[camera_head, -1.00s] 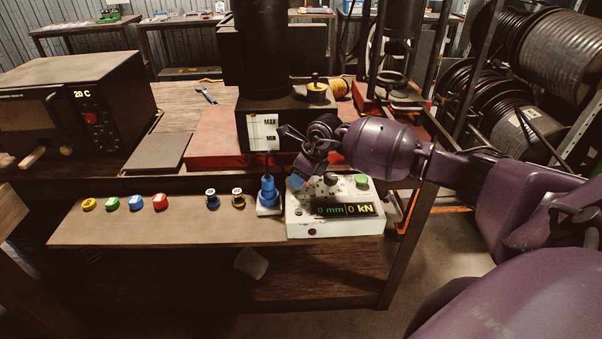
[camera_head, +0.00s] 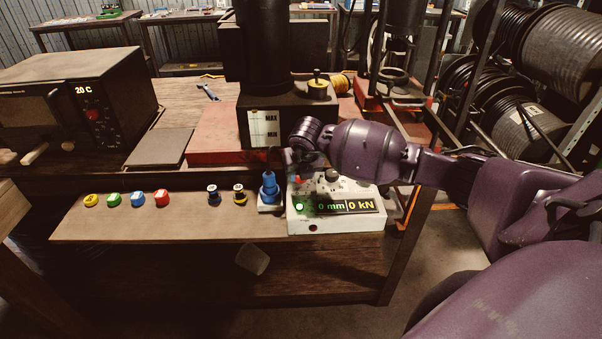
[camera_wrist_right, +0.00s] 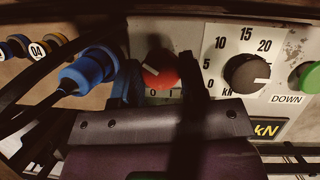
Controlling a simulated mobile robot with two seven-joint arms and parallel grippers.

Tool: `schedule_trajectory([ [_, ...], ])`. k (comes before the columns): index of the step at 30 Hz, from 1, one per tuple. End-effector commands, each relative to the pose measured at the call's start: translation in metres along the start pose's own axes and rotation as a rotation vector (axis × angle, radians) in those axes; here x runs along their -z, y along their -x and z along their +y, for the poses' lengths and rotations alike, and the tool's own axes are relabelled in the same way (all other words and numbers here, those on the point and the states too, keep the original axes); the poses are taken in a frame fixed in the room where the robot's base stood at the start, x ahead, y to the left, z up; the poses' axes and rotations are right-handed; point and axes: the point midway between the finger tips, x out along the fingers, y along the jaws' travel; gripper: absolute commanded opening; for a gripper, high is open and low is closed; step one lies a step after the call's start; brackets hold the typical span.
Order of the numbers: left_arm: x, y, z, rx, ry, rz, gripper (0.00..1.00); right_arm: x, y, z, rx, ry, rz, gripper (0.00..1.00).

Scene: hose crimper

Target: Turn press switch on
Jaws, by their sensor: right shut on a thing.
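The control box (camera_head: 335,226) with the press switch stands on the shelf below the press. The red rotary switch (camera_wrist_right: 160,72) is in the right wrist view, with 0 and 1 marked below it and a white line pointing to the upper left. My right gripper (camera_wrist_right: 159,78) has a dark finger on each side of this switch and is shut on it. In the head view the gripper (camera_head: 294,165) is at the box's upper left, mostly hiding the switch. A green lamp (camera_head: 299,207) glows, and the display (camera_head: 345,206) reads 0 mm and 0 kN. My left gripper is out of view.
A blue connector (camera_head: 269,190) stands close left of the box. The black force knob (camera_wrist_right: 248,73) and green DOWN button (camera_wrist_right: 309,76) are right of the switch. Colored caps (camera_head: 136,200) line the shelf. The press (camera_head: 264,115) rises behind.

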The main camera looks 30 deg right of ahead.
Motion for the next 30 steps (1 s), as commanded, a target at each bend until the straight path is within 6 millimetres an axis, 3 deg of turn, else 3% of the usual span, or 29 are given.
schedule_trajectory([
  [12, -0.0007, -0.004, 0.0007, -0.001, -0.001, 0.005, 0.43, 0.0003, -0.0003, 0.0011, 0.069, -0.166, 0.001, 0.16],
  [28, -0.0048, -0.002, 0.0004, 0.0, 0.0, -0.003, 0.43, 0.0003, -0.0002, 0.0008, 0.078, -0.189, 0.002, 0.16],
  [29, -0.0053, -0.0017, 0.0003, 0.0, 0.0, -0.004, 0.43, 0.0003, -0.0002, 0.0008, 0.078, -0.188, 0.002, 0.41],
  [30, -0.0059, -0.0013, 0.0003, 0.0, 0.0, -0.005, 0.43, 0.0003, -0.0002, 0.0008, 0.078, -0.188, 0.002, 0.47],
])
